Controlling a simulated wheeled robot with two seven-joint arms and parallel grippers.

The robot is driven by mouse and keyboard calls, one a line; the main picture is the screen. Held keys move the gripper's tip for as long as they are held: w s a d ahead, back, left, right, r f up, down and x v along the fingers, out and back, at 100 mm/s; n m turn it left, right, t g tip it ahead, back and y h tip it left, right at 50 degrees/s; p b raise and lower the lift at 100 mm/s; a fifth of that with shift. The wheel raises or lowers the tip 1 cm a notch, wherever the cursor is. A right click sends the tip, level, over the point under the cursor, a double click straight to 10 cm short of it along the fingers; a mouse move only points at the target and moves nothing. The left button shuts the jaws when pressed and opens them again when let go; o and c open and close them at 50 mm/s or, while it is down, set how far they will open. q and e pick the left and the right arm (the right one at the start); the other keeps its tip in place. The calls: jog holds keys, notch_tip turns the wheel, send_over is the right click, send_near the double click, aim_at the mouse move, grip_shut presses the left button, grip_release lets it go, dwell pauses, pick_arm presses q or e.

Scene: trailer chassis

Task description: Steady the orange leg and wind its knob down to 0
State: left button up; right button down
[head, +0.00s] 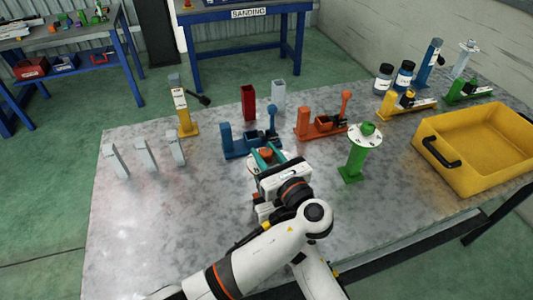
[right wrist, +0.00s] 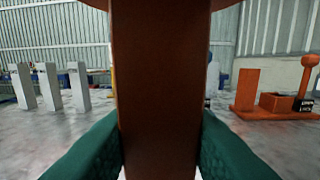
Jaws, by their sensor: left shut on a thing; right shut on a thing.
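The orange leg stands upright and fills the middle of the right wrist view (right wrist: 160,80). Its orange top, the knob (head: 266,154), shows between the teal fingers of my left gripper (head: 266,153) in the head view. The left gripper is shut on the knob from above. My right gripper (right wrist: 160,150) is shut on the orange leg's post, one teal finger on each side. The left gripper and arm hide most of the leg in the head view. The dial reading cannot be made out.
A green leg with a white dial (head: 362,138) stands close to the right. Blue (head: 250,143) and orange (head: 322,122) clamp fixtures sit behind. Several grey blocks (head: 146,153) and a yellow leg (head: 184,113) stand left. A yellow tray (head: 475,185) lies right. The front-left tabletop is clear.

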pick_arm(q)
jog(key=shift+w+r, duration=0.1)
jog(key=shift+r, duration=0.2)
jog(key=o, duration=0.9)
jog(key=shift+o, duration=0.3)
jog(key=shift+f, duration=0.1)
jog(key=shift+f+h, duration=0.1)
jog(key=shift+h, duration=0.2)
